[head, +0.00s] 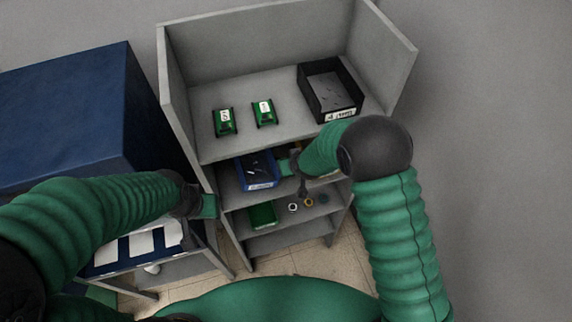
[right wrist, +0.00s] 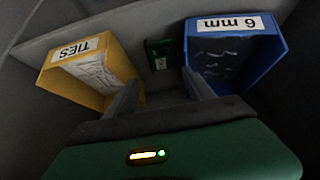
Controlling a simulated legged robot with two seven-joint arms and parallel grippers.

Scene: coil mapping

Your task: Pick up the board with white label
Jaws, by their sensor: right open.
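In the right wrist view, a small green board with a white label (right wrist: 160,57) sits on a shelf between two bins. My open, empty right gripper (right wrist: 161,90) points toward it, one finger to each side in the picture, apart from it. In the head view, my right gripper (head: 286,167) is at the middle shelf; I cannot make out that board there. Two more green boards with white labels, one at left (head: 225,122) and one at right (head: 264,112), lie on the top shelf. My left gripper (head: 208,206) is beside the shelf's left side; its jaws are unclear.
A yellow bin marked TIES (right wrist: 95,75) and a blue bin marked 6 mm (right wrist: 232,55) flank the right gripper. A black bin (head: 315,108) stands on the top shelf. A green item (head: 263,216) and small rings (head: 308,202) lie below. A blue cabinet (head: 60,110) stands left.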

